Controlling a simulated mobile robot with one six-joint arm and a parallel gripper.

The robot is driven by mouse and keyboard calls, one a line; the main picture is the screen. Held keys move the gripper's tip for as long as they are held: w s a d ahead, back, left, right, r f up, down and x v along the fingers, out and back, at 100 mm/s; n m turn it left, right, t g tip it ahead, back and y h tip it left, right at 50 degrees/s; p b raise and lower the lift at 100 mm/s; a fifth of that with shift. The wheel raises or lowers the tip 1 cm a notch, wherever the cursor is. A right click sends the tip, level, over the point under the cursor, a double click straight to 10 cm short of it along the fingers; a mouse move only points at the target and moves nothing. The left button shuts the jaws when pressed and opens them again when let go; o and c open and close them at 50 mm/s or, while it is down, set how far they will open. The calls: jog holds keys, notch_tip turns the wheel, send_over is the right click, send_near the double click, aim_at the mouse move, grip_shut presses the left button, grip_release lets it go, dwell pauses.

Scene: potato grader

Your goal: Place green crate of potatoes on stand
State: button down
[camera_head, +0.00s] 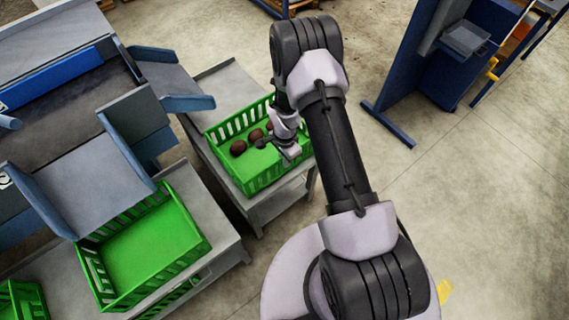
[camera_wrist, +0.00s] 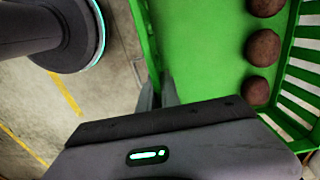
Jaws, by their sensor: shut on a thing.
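A green slatted crate (camera_head: 266,177) with several brown potatoes (camera_head: 238,147) in it sits on a grey metal stand (camera_head: 214,89) in the head view. My gripper (camera_head: 284,158) is at the crate's right side, shut on its wall. In the wrist view the gripper's fingers (camera_wrist: 160,90) pinch the crate's green side wall (camera_wrist: 148,40). Potatoes (camera_wrist: 262,48) lie along the far side of the green floor there. The fingertips are partly hidden by the wrist housing.
An empty green crate (camera_head: 150,245) stands on a grey table at lower left, below a grey chute (camera_head: 75,190). Part of another green crate (camera_head: 22,300) shows at the left bottom corner. A blue frame (camera_head: 410,70) stands at upper right. The concrete floor at right is clear.

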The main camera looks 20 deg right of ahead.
jog(key=shift+w+f, duration=0.1)
jog(key=shift+f, duration=0.75)
jog(key=shift+f+b, duration=0.15)
jog(key=shift+b, duration=0.2)
jog(key=c, duration=1.6)
grip_release()
jog(key=shift+o, duration=0.2)
